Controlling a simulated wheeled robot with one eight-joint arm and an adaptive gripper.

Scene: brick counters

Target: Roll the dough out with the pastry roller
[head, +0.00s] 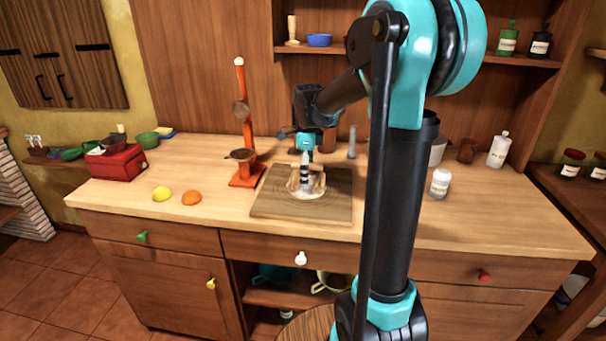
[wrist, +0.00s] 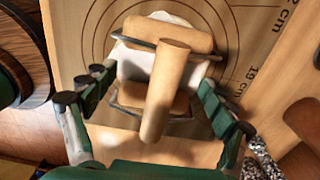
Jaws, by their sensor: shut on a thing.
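The pastry roller has a wooden handle (wrist: 165,95) and wooden rollers in a metal frame; its far roller (wrist: 150,33) shows beyond the handle. It lies over the pale dough (wrist: 136,66), whose white edges show around it; I cannot tell how hard it presses. The dough is a small patch on the wooden board (head: 268,207), which has printed circles and cm marks. My gripper (head: 305,178) points down over the board and is shut on the pastry roller, with its fingers on either side of the handle. The fingers hide parts of the roller and dough in the head view.
A red-orange juicer (head: 244,170) stands left of the board, with an orange (head: 191,198) and a lemon (head: 162,193) nearby. A red box (head: 116,163) is farther left. The counter's front right is clear.

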